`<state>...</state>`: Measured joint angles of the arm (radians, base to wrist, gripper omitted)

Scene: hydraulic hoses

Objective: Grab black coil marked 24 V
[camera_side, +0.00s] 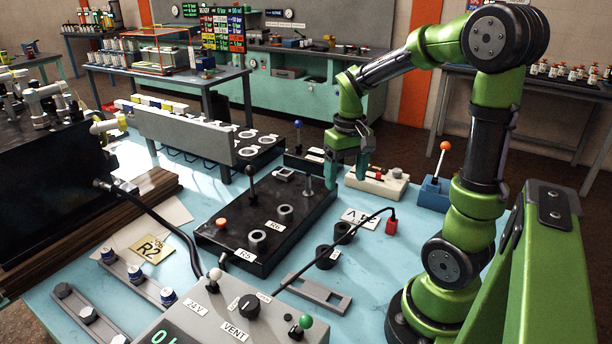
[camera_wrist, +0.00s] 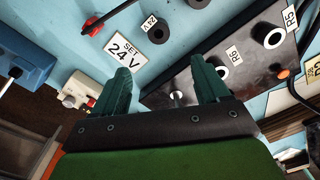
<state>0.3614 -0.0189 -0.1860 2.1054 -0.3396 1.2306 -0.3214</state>
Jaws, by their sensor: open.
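The black coil marked 24 V (camera_wrist: 158,33) stands on the blue table beyond my fingertips in the wrist view, with a small "24 V" tag against it. A second black coil (camera_wrist: 200,4) is cut by the top edge. The side view shows two black coils, one nearer the SET card (camera_side: 343,232) and one closer to the camera (camera_side: 326,257); their tags are too small to read there. My gripper (camera_side: 347,181) is open and empty, fingers pointing down, above the table behind the coils. Its two fingers also show in the wrist view (camera_wrist: 164,78).
A "SET 24 V" card (camera_wrist: 123,57) lies beside the marked coil. A black block (camera_side: 265,225) with R5 and R6 sockets and upright levers stands left of the coils. A black cable with a red end (camera_side: 391,225) arches over them. A blue lever box (camera_side: 434,193) stands right.

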